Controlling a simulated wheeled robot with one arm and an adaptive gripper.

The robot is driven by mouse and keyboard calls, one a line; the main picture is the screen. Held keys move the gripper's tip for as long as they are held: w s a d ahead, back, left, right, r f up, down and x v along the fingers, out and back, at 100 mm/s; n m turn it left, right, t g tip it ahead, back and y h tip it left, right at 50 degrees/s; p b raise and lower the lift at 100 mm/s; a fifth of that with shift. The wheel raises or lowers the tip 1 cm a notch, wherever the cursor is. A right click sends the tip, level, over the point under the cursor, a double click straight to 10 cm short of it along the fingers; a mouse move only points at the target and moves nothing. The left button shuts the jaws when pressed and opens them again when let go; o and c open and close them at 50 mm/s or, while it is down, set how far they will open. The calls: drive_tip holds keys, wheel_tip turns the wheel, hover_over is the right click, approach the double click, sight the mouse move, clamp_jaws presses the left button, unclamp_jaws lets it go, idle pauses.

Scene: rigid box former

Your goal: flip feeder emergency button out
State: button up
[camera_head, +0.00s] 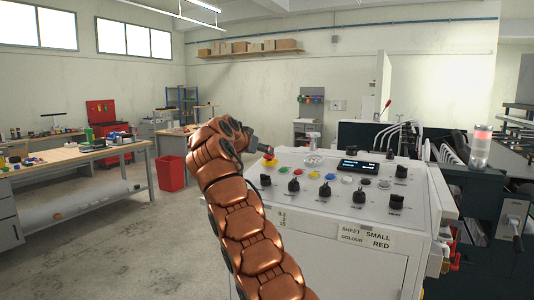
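A control panel (335,213) with a sloped white top stands in front of me. A red button on a yellow base (269,161) sits at its far left corner; I take it for the feeder emergency button, though I cannot read a label. My gripper (264,147) is a small dark shape at the end of my copper-coloured arm, just above and left of this button. It partly covers the button, and I cannot tell whether they touch. The fingers are too small to show whether they are open or shut. The picture does not show whether the button is pressed in or out.
Black selector knobs (325,191), coloured buttons and a display (358,165) crowd the panel top. A clear-domed item (313,160) stands near its back edge. Dark machinery (480,190) is at the right. A red bin (170,173) and workbench (80,155) are at the left.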

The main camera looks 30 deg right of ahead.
sight(269, 157)
drive_tip(key=p+x, duration=0.2)
drive_tip(key=x, duration=0.4)
drive_tip(key=shift+d+p, duration=0.1)
drive_tip(key=shift+p, duration=0.2)
clamp_jaws()
idle(0.4)
